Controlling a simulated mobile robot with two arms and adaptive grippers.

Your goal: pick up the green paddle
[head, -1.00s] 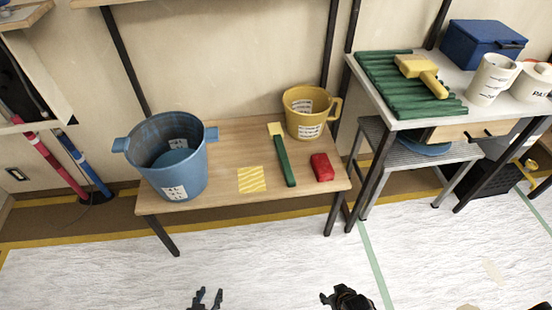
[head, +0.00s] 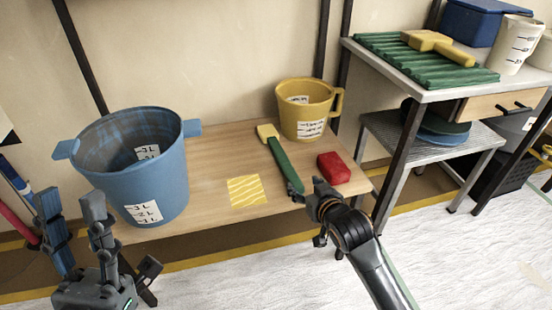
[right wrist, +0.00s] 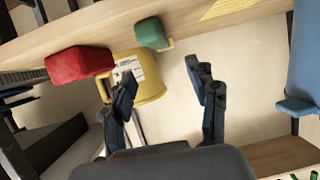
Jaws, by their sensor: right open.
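The green paddle (head: 281,163), with a yellow end at the back, lies on the low wooden table between the yellow striped patch and the red block. Its near end points to the table's front edge. In the right wrist view the green paddle (right wrist: 152,33) shows foreshortened, ahead of the fingers. My right gripper (head: 309,194) is at the front edge, close to the paddle's near end; contact cannot be told. In the right wrist view the right gripper (right wrist: 160,80) has its fingers apart with nothing held. My left gripper (head: 72,208) is open and empty, before the blue bucket.
The blue bucket (head: 135,172) stands on the left of the wooden table (head: 215,150). A yellow jug (head: 303,112) stands behind the paddle and a red block (head: 334,168) lies right of it. A yellow striped patch (head: 247,190) is left. A higher white table (head: 430,95) stands right.

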